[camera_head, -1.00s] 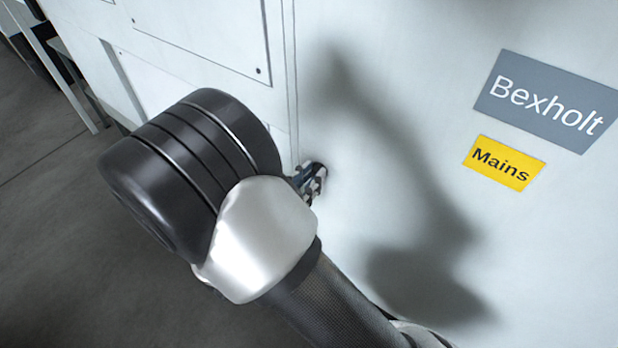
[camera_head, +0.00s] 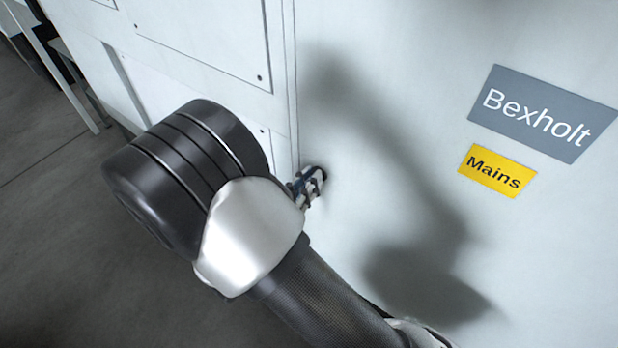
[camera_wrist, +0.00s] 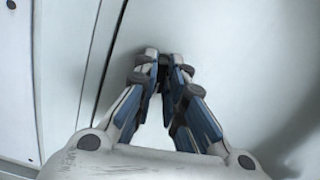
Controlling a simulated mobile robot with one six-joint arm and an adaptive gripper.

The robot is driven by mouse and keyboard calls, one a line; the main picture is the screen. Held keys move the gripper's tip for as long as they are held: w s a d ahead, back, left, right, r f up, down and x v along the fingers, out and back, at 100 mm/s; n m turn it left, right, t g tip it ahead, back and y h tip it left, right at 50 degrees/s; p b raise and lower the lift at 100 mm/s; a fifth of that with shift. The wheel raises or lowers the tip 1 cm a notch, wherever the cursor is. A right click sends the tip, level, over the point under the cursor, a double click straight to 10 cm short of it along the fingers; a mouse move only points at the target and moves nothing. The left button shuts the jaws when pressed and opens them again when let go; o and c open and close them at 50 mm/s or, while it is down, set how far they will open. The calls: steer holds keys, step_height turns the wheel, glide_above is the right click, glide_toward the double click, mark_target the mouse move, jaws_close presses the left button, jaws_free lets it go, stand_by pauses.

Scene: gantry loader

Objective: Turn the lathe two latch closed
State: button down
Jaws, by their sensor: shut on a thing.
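My gripper (camera_wrist: 166,82) is in the middle of the wrist view, its two fingers close together at the pale cabinet face. It is shut on a small dark latch (camera_wrist: 164,60), which shows only in part between and beyond the fingertips. In the head view my gripper (camera_head: 312,184) shows at the cabinet surface, just right of the vertical door seam. My arm hides part of it there. The latch's angle cannot be told, as the fingers cover most of it.
The pale cabinet (camera_head: 400,120) carries a grey "Bexholt" plate (camera_head: 541,113) and a yellow "Mains" label (camera_head: 497,171) on the right. A bolted panel (camera_head: 205,35) is left of the seam. Open grey floor (camera_head: 50,230) lies at the left.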

steer(key=shift+w+a+f+n+p, duration=0.1)
steer(key=shift+n+p, duration=2.25)
steer(key=shift+n, duration=1.55)
steer(key=shift+a+f+n+p, duration=0.1)
steer(key=shift+n+p, duration=2.25)
steer(key=shift+n, duration=1.55)
steer(key=c, duration=1.7)
jaws_free()
steer(key=shift+o, duration=0.2)
